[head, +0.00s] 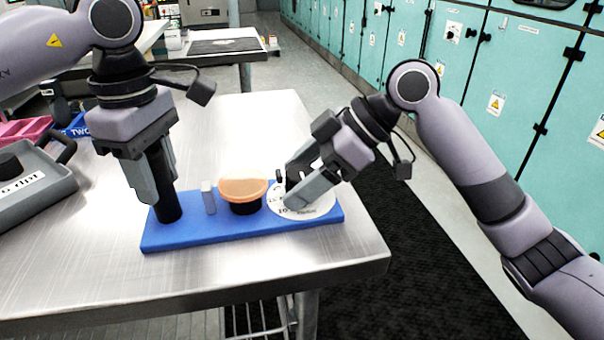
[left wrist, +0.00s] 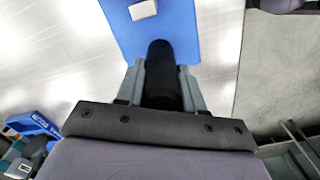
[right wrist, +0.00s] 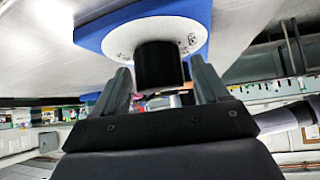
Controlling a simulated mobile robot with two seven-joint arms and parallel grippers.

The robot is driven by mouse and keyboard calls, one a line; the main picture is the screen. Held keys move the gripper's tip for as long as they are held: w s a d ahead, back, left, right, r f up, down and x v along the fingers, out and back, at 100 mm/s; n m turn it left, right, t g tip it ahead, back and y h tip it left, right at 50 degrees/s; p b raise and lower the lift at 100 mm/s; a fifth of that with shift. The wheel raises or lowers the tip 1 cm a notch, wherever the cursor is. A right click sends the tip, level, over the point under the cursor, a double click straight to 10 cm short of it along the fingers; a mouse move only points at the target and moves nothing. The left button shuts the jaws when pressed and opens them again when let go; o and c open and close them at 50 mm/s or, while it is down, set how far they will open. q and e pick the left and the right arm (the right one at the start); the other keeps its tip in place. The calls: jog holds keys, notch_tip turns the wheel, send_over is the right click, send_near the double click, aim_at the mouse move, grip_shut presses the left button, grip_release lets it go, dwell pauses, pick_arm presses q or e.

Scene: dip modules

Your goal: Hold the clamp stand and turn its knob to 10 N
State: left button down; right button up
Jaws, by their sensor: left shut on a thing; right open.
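The clamp stand has a blue base (head: 185,235) lying on the metal table. A black upright post (head: 167,195) rises at its left end, and my left gripper (head: 155,185) is shut on it; the post also shows between the fingers in the left wrist view (left wrist: 161,75). A white dial plate (head: 312,208) with printed numbers sits at the right end. The black knob (right wrist: 158,66) stands on the dial in the right wrist view. My right gripper (right wrist: 165,82) is open, its fingers on either side of the knob's outer end. The knob's pointer setting cannot be read.
An orange-topped black piece (head: 243,192) and a small grey block (head: 208,198) sit on the base between post and dial. A grey box with a black knob (head: 35,180) stands at the left. The table's front is clear.

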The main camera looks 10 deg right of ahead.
jog(key=shift+c, duration=0.4)
jog(key=c, duration=0.9)
jog(key=shift+c, duration=0.2)
jog(key=m+t+h, duration=0.1)
jog(key=m+t, duration=0.2)
jog(key=m, duration=0.1)
jog(key=shift+m, duration=0.3)
jog(key=m+t+h, duration=0.2)
jog(key=m, duration=0.2)
jog(key=shift+h, duration=0.3)
jog(key=shift+t, duration=0.4)
